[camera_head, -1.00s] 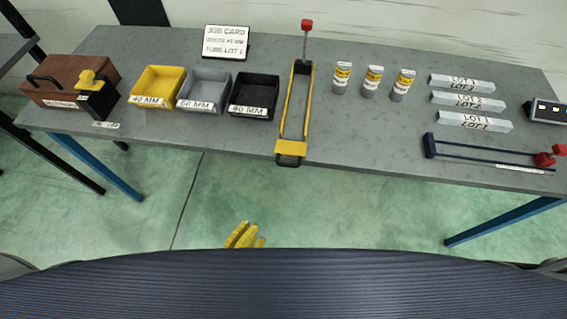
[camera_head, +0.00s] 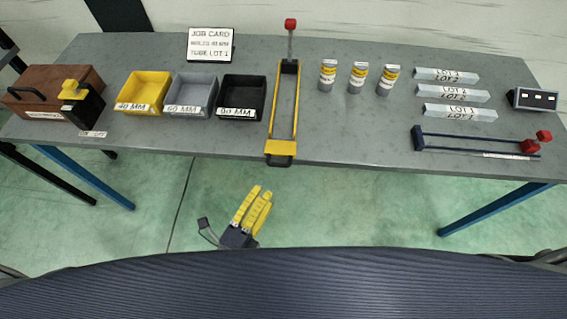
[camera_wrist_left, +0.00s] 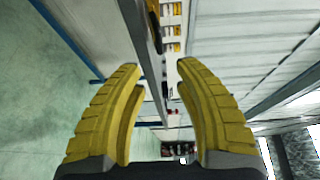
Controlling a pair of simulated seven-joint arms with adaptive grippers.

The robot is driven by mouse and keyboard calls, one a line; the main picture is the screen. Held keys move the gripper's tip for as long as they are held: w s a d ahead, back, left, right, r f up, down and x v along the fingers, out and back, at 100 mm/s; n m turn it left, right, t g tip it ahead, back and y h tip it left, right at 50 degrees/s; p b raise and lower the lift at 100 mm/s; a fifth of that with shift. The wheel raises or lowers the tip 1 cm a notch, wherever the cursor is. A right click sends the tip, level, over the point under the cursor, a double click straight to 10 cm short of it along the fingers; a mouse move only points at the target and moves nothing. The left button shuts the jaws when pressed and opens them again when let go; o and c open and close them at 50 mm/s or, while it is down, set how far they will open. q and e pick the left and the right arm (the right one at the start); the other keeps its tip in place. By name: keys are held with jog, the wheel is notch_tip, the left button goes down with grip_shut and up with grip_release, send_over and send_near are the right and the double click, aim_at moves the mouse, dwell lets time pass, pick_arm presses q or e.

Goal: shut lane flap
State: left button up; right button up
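The lane (camera_head: 270,108) is a narrow channel with yellow side rails, running from the back of the grey table to its front edge. At its front end is a yellow flap (camera_head: 281,147) with a dark bracket below it at the table edge. I cannot tell exactly how the flap is angled. My left gripper (camera_head: 261,192), with yellow ribbed fingers, is in front of the table, below and slightly left of the flap, apart from it. In the left wrist view its fingertips (camera_wrist_left: 160,82) are spread with nothing between them. My right gripper is not in view.
The table (camera_head: 350,140) carries yellow (camera_head: 139,107), grey (camera_head: 188,110) and black (camera_head: 240,112) bins left of the lane. Labelled cylinders (camera_head: 358,78) stand right of it, then silver bars (camera_head: 455,95) and a dark blue rail fixture (camera_head: 470,144). A red-topped post (camera_head: 291,28) rises behind the lane.

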aim_at(284, 164)
pick_arm(q)
jog(key=x, duration=1.1)
jog(key=shift+d, duration=0.1)
grip_shut()
dwell(0.4)
